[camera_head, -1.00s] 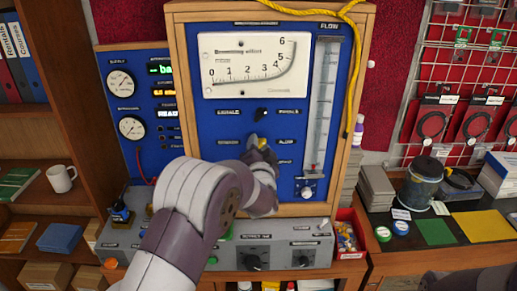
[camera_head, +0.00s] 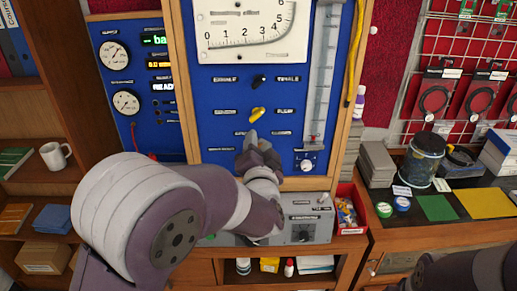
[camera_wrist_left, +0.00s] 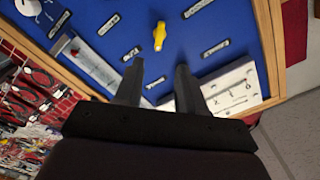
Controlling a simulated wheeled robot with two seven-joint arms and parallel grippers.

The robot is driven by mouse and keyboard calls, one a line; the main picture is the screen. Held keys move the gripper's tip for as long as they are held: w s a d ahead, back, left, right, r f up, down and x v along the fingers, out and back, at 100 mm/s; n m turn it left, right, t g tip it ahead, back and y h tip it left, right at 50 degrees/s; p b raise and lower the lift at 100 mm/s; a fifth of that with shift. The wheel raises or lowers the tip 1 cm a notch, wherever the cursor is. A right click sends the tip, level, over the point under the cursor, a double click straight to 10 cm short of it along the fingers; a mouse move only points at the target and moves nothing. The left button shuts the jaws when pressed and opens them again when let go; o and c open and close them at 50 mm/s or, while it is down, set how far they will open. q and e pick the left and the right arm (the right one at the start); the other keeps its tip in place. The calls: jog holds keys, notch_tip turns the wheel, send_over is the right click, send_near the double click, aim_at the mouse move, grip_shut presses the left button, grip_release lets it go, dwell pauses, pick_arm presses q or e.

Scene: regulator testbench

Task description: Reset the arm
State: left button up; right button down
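My left gripper (camera_head: 253,142) is in front of the blue regulator panel (camera_head: 225,130), just below the yellow knob (camera_head: 257,113) in the head view. In the left wrist view its two dark fingers (camera_wrist_left: 160,88) stand apart with nothing between them. The yellow knob (camera_wrist_left: 159,36) is beyond the fingertips, apart from them. My left arm hides part of the grey bench unit (camera_head: 322,232). A piece of my right arm shows at the lower right of the head view; its gripper is not seen.
A wooden frame (camera_head: 182,80) surrounds the panel, with a dial meter (camera_head: 250,30), a black knob (camera_head: 259,79) and a flow tube (camera_head: 321,80). A red bin (camera_head: 350,228) and a side bench with a jar (camera_head: 421,163) are right. A mug (camera_head: 55,155) is on the left shelf.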

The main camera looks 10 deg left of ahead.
pick_arm(q)
jog(key=s+d+f+n+g+h, duration=0.1)
jog(key=s+d+f+g+h, duration=0.25)
jog(key=f, duration=0.35)
jog(key=s+d+f+n+g+h, duration=0.1)
jog(key=s+d+f+g+h, duration=0.15)
jog(key=s+f+g, duration=0.35)
jog(key=s+a+f+n+g, duration=0.2)
jog(key=s+a+f+g, duration=0.1)
jog(key=s, duration=0.4)
jog(key=s+a+f+n+g+y, duration=0.1)
jog(key=s+a+f+g, duration=0.2)
jog(key=s+a, duration=0.3)
jog(key=shift+s+n, duration=0.35)
jog(key=shift+n, duration=0.05)
jog(key=shift+f+g, duration=0.1)
jog(key=shift+g, duration=0.15)
